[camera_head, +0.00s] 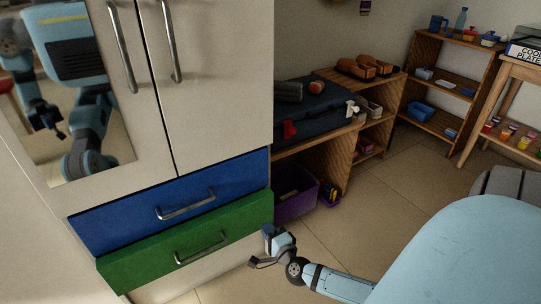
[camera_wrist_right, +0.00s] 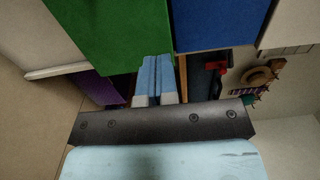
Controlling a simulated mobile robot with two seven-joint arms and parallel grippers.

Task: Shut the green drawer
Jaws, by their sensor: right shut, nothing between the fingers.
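The green drawer (camera_head: 225,222) is the lowest drawer of the pale cabinet, with a metal handle (camera_head: 200,249) on its front. Its front stands out a little from the blue drawer (camera_head: 235,178) above it, so it is slightly open. My right gripper (camera_head: 268,233) is at the drawer's right end, just off its lower right corner. In the right wrist view its two blue fingers (camera_wrist_right: 154,78) are together and empty, close to the green panel (camera_wrist_right: 115,35). I cannot tell whether they touch it. My left gripper is not directly in view.
The cabinet doors (camera_head: 220,80) above are shut. A mirror (camera_head: 75,85) on the left door reflects part of me. A purple bin (camera_head: 296,198) stands under the wooden bench (camera_head: 335,165) to the right. The tiled floor (camera_head: 385,215) between bench and my arm is clear.

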